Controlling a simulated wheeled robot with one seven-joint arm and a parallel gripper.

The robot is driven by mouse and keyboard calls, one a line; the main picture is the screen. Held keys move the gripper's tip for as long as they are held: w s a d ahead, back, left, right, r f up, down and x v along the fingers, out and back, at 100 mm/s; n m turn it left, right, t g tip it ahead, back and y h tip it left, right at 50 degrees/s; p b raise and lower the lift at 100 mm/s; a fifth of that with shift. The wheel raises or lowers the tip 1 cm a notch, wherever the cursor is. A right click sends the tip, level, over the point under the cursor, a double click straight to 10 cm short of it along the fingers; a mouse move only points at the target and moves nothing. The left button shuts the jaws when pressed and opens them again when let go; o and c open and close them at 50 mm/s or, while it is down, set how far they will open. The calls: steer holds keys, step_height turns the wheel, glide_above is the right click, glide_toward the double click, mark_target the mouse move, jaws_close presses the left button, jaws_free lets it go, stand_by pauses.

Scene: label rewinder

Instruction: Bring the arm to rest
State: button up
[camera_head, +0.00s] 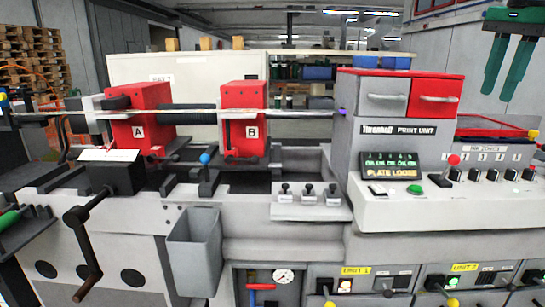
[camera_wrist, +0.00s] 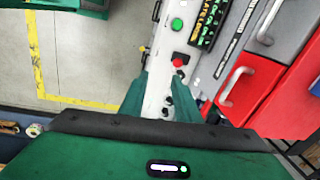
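My gripper (camera_head: 498,94) hangs at the upper right in the head view, with its two green fingers pointing down and a gap between them. It is in the air above the right end of the machine, near the control console (camera_head: 447,206). My gripper is open and holds nothing. Most of my arm is out of view.
The print unit (camera_head: 352,132) has grey and red drawers (camera_head: 436,96) with handles. The console bears a red knob (camera_head: 454,160), a green button (camera_head: 415,189) and a lit display (camera_head: 391,165). Red blocks A (camera_head: 138,105) and B (camera_head: 243,100) sit left. Floor shows beside the machine.

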steer(key=s+a+f+n, duration=0.2)
steer(key=s+f+n, duration=0.1)
steer(key=s+f, duration=0.6)
steer(key=s+a+f+n+g, duration=0.1)
steer(key=s+a+f+n, duration=0.2)
steer(key=s+f, duration=0.6)
steer(key=s+a+f+n, duration=0.3)
steer(key=s+f, duration=0.6)
steer(key=f, duration=1.1)
steer(key=shift+s+f+n+g, duration=0.2)
steer(key=shift+f+n+g, duration=0.2)
steer(key=shift+n, duration=0.3)
steer(key=shift+r, duration=0.1)
steer(key=shift+w+a+f, duration=0.1)
steer(key=shift+w+f, duration=0.15)
steer(key=shift+w, duration=0.4)
